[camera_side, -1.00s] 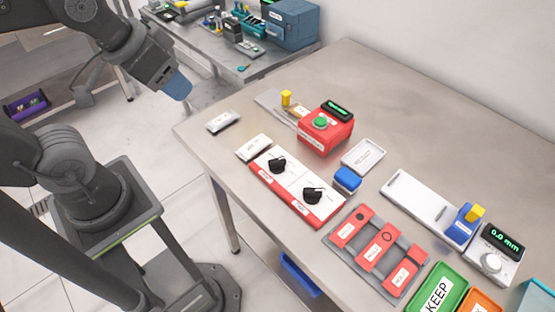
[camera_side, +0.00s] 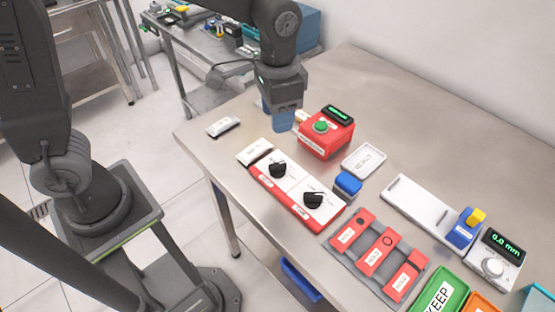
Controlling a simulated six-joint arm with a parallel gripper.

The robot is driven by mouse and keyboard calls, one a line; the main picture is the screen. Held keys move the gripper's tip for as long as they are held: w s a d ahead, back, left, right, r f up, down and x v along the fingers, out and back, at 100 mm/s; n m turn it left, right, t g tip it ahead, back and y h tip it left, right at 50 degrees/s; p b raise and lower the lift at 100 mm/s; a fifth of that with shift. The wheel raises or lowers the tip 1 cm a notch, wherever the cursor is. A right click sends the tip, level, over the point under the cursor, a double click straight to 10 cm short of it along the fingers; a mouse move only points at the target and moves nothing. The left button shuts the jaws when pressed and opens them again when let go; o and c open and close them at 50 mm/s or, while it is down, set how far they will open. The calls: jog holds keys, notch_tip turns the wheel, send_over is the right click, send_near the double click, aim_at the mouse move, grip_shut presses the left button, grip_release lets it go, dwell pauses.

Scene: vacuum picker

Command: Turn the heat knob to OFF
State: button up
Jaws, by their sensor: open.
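Two black knobs, a left one (camera_side: 277,168) and a right one (camera_side: 313,200), sit on a red and white panel (camera_side: 266,183) on the table. The panel's labels are too small to read, so I cannot tell which knob is the heat knob or where OFF lies. My gripper (camera_side: 274,114) has blue fingertips pointing down and is open. In the picture it is above and behind the panel, left of the red box with the green button. It appears apart from both knobs, and nothing shows between its fingers.
The red box (camera_side: 318,145) with its green button stands behind the panel. A blue block (camera_side: 348,184) and white tray (camera_side: 363,161) lie to its right. A grey rack (camera_side: 354,258) of red pieces lies in front right. The table's left edge is near the panel.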

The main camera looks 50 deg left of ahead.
aim_at(277, 164)
notch_tip(277, 164, down, 14)
jog(key=shift+r, duration=0.15)
dwell(0.3)
jog(key=shift+c, duration=0.3)
grip_shut()
